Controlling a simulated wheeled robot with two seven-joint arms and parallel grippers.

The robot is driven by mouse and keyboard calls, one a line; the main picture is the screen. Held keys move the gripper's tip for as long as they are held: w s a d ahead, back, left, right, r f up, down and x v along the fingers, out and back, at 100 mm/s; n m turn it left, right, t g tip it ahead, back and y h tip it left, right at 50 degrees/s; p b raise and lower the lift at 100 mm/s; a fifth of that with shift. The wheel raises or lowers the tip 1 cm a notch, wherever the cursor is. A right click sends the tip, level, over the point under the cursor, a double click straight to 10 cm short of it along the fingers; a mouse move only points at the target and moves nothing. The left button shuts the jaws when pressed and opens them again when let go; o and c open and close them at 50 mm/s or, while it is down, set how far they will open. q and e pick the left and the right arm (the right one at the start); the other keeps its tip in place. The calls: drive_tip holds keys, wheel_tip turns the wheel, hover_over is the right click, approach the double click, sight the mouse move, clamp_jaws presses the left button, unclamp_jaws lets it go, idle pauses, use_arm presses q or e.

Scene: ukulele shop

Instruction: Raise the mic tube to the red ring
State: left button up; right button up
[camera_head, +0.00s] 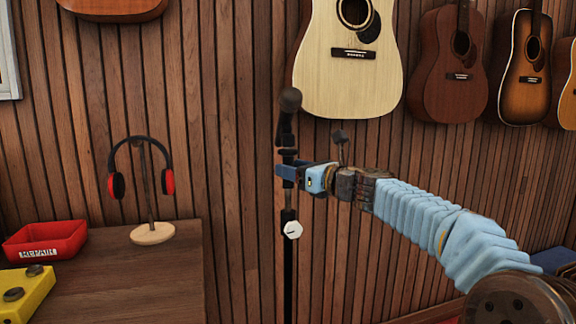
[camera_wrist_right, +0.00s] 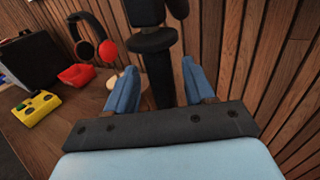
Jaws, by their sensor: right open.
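A dark microphone (camera_head: 290,100) sits atop a thin upright stand in the head view. Below it the mic tube (camera_head: 287,202) runs down into a wider black lower pole (camera_head: 288,280), with a white knob (camera_head: 293,230) at the joint. My right gripper (camera_head: 283,170) is at the upper tube, just below the mic's clip. In the right wrist view its blue fingers (camera_wrist_right: 160,68) are open, one on each side of the black tube (camera_wrist_right: 157,78). I cannot tell whether they touch it. I cannot make out a red ring on the tube. My left gripper is not in view.
A wooden counter (camera_head: 150,280) at left holds headphones on a stand (camera_head: 152,233), a red REPAIR tray (camera_head: 45,240) and a yellow pedal (camera_head: 24,292). Guitars, including a pale one (camera_head: 345,80), hang on the slatted wall behind the mic.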

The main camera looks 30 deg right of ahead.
drive_tip(key=shift+x, duration=1.15)
drive_tip(key=shift+c, duration=0.2)
clamp_jaws()
